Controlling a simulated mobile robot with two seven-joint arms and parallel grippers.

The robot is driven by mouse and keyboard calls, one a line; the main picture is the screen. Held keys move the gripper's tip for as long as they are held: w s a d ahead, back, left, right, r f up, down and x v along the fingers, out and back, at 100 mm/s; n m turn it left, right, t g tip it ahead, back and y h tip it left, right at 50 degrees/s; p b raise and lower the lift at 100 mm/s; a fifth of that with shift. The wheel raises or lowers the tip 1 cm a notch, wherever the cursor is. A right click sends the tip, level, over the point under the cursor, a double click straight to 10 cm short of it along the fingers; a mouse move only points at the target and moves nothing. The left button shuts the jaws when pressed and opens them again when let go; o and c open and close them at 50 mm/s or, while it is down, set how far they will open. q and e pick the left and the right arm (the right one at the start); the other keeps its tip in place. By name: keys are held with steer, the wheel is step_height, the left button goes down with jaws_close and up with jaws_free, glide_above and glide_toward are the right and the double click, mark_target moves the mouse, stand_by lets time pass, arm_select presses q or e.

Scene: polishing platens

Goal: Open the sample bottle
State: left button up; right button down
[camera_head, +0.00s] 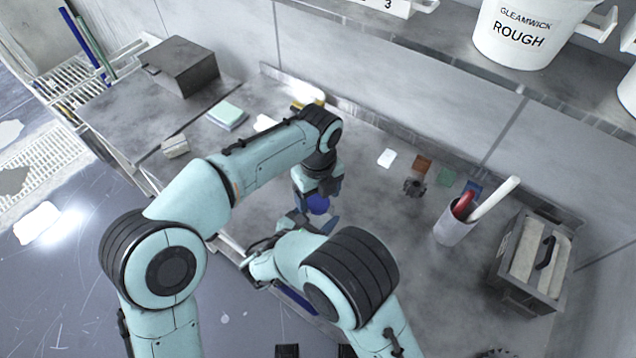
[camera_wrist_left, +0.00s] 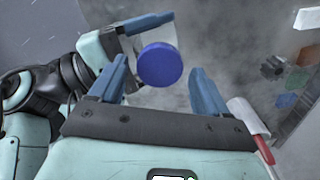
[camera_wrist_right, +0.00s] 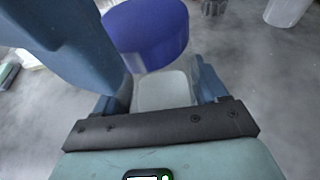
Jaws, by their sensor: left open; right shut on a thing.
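The sample bottle has a pale translucent body (camera_wrist_right: 165,90) and a round blue cap (camera_wrist_right: 148,35). My right gripper (camera_wrist_right: 163,85) is shut on the body, below the cap. In the head view the blue cap (camera_head: 318,204) shows above the counter, and the body is mostly hidden by my arms. My left gripper (camera_wrist_left: 158,72) is open above the bottle, pointing down, with the cap (camera_wrist_left: 160,65) showing between its spread fingers. I cannot tell whether a finger touches the cap. A blue-grey finger, seemingly the left one, fills the upper left of the right wrist view.
A cup (camera_head: 455,222) with red and white sticks and a grey caddy (camera_head: 535,262) stand at the right. Small colored squares and a dark knobbed piece (camera_head: 414,187) lie behind. A grey box (camera_head: 180,66) and green pad (camera_head: 227,115) are at the left.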

arm_select(q)
steer(key=shift+f, duration=0.55)
